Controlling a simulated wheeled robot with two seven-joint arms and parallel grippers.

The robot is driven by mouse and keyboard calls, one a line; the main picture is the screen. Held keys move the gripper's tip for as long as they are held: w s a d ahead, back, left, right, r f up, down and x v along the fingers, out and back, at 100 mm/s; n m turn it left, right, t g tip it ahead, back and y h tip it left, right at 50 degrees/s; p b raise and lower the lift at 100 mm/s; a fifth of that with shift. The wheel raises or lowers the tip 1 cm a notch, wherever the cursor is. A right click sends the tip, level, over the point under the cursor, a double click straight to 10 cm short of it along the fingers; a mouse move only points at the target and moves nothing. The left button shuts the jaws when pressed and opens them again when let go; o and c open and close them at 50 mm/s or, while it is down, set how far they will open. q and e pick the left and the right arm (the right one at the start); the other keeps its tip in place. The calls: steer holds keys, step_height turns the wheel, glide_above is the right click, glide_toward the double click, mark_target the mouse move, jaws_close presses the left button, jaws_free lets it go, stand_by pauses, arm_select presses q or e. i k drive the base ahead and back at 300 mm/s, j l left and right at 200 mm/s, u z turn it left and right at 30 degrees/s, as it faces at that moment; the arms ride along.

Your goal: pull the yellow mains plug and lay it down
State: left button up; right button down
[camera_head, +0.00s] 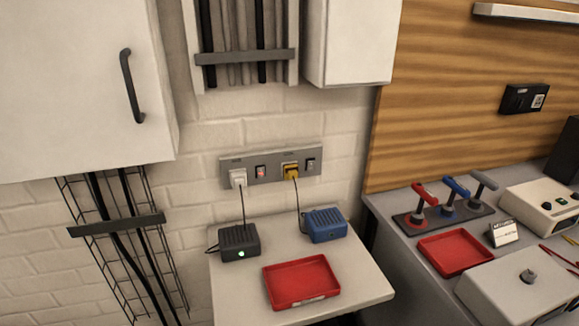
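The yellow mains plug (290,171) sits in the right socket of a grey wall socket strip (270,163). A dark cable runs from it down to a blue box (324,225) on a small pale table. A white plug (238,178) sits in the strip's left socket, with its cable running to a black box (239,242) that shows a green light. A red switch is beside the white plug, and a grey switch is beside the yellow plug. Neither of my grippers is in view.
A red tray (300,283) lies on the small table (367,287) in front of the boxes. A grey bench at right holds levers (449,202), another red tray (454,252) and control boxes. A white cabinet (80,85) and cable racks are at left and above.

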mark_target(291, 171)
steer(key=i+j, duration=0.1)
steer(key=j, duration=0.35)
steer(key=j+u, duration=0.1)
steer(key=j, duration=0.35)
steer(key=i+j, duration=0.15)
steer(key=j, duration=0.3)
steer(key=i+j+u, duration=0.1)
steer(key=i+j, duration=0.1)
